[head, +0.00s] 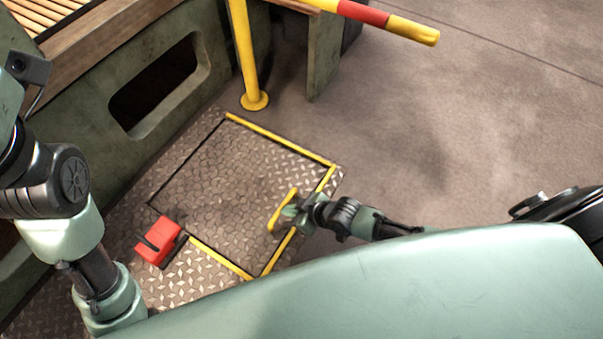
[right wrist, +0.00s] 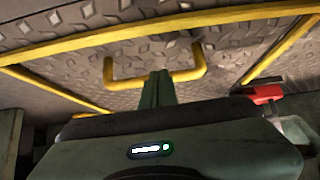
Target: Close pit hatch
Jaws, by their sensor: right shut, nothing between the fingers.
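The pit hatch (head: 225,180) is a dark tread-plate panel in the floor, marked by yellow strips along parts of its edges. It looks flat and about level with the surrounding plate; a thin dark gap shows along its left side. A yellow bar handle (head: 281,208) stands at its right side and shows as a U shape in the right wrist view (right wrist: 187,75). My right gripper (head: 291,212) is shut and empty, right at the handle; I cannot tell whether it touches it. My left arm shows at the left, but its gripper is out of view.
A red block (head: 158,241) with a dark slot sits at the hatch's lower left corner. A yellow post (head: 245,55) stands behind the hatch. A red and yellow barrier bar (head: 375,17) hangs at the top. A green bench side (head: 75,110) is at the left. Bare floor lies right.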

